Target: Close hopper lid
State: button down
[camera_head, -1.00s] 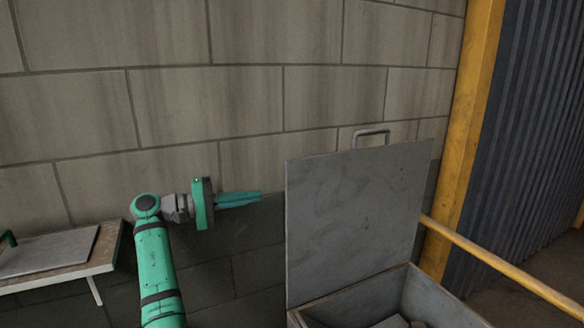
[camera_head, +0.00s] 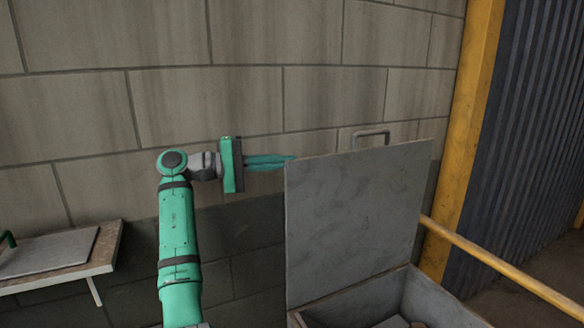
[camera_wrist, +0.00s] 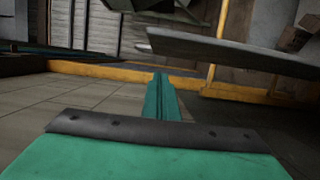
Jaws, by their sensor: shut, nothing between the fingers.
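The grey metal hopper lid (camera_head: 358,215) stands open and upright at the back of the hopper in the head view. Its handle (camera_head: 371,134) is on the top edge. The open hopper (camera_head: 440,300) shows at the bottom right, with some grey pieces inside. My gripper (camera_head: 292,158) is shut and empty, pointing right, with its fingertips by the lid's upper left corner. I cannot tell whether they touch the lid. In the wrist view, my shut fingers (camera_wrist: 161,80) point ahead, and a grey plate edge, seemingly the lid (camera_wrist: 220,48), lies above and to the right.
A block wall (camera_head: 200,100) stands behind. A small shelf with a grey plate (camera_head: 50,250) is at the left. A yellow post (camera_head: 468,130) and a slanting yellow rail (camera_head: 500,262) are right of the hopper.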

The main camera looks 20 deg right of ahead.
aim_at(294, 168)
jog(key=shift+s+d+f, duration=0.1)
jog(key=shift+s+d, duration=0.15)
jog(key=shift+s, duration=0.3)
jog(key=shift+s+d, duration=0.25)
jog(key=shift+s, duration=0.25)
jog(key=shift+s+a, duration=0.15)
jog(key=shift+s, duration=0.4)
jog(key=shift+s+d, duration=0.35)
jog(key=shift+s, duration=0.05)
jog(key=shift+s, duration=0.15)
